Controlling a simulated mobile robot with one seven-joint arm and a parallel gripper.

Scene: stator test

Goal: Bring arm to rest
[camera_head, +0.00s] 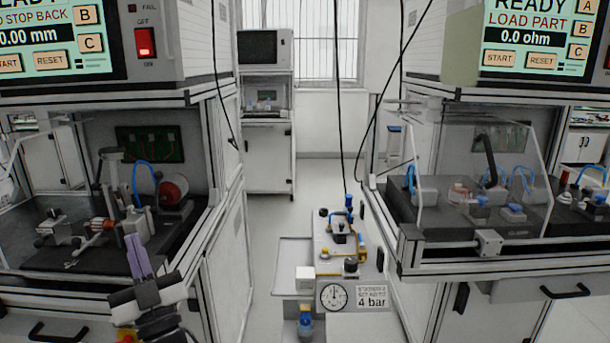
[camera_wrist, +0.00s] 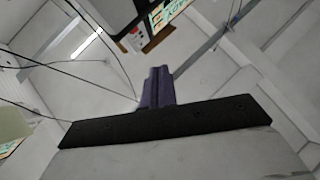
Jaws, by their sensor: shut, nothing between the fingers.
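My gripper (camera_head: 133,242) is at the lower left of the head view, its purple fingers pointing up and closed together with nothing between them. It is in front of the left test station (camera_head: 190,250), close to the station's front opening in the picture; the exact gap cannot be told. In the wrist view the closed purple fingers (camera_wrist: 157,85) stand up from a dark bar, and the ceiling and upper parts of the room show behind them.
The right test station (camera_head: 480,250) has a clear guard and a front ledge. A pneumatic unit (camera_head: 345,250) with a gauge (camera_head: 334,297) stands between the stations. Cables hang above it. A cabinet (camera_head: 269,160) stands at the back. Floor shows between the stations.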

